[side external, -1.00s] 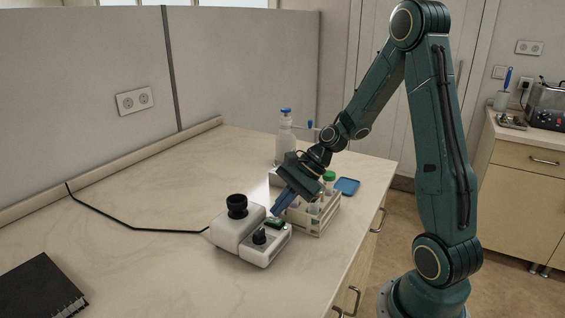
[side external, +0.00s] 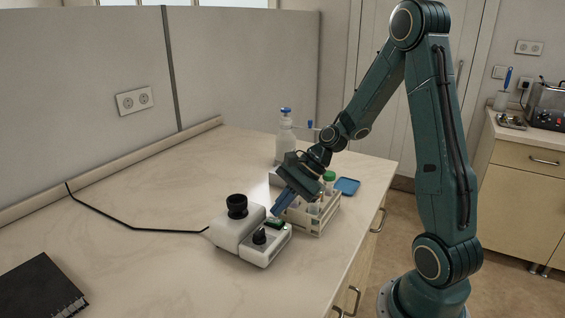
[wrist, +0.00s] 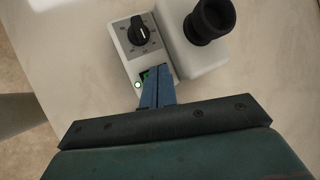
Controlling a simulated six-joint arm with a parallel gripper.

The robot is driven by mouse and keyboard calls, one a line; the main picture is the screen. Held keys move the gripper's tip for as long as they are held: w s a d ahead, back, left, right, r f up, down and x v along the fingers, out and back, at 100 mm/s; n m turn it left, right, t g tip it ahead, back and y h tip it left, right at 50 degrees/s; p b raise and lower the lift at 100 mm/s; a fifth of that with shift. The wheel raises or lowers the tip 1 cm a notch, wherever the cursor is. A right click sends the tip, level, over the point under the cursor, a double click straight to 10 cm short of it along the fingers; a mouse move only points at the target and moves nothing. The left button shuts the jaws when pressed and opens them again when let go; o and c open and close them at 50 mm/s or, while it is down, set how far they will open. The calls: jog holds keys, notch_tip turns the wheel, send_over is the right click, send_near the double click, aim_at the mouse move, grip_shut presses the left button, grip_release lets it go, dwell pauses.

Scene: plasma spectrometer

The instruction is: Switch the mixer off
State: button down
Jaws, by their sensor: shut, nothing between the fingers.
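The mixer (side external: 238,236) is a white box on the counter with a black cup on top and a black dial. In the wrist view the mixer (wrist: 185,55) shows its dial (wrist: 139,32) with marks around it. A green switch (wrist: 146,76) sits below the dial, partly hidden by my fingers, and a small light (wrist: 137,85) beside it glows green-white. My gripper (side external: 275,212) is shut and empty, its blue fingertips at the switch. In the wrist view my gripper (wrist: 158,70) covers part of the switch; I cannot tell whether it touches.
A tube rack (side external: 318,222) with several tubes stands just right of the mixer. A black cable (side external: 135,228) runs left from the mixer. A dark notebook (side external: 40,288) lies at the front left.

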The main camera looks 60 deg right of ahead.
jog(key=shift+s+f, duration=0.1)
jog(key=shift+f, duration=0.6)
dwell(1.1)
jog(key=shift+r, duration=0.2)
dwell(0.3)
jog(key=shift+r, duration=0.5)
jog(key=shift+r, duration=0.1)
jog(key=shift+w+r, duration=0.25)
jog(key=shift+r, duration=0.95)
jog(key=shift+w+r, duration=0.25)
jog(key=shift+r, duration=0.95)
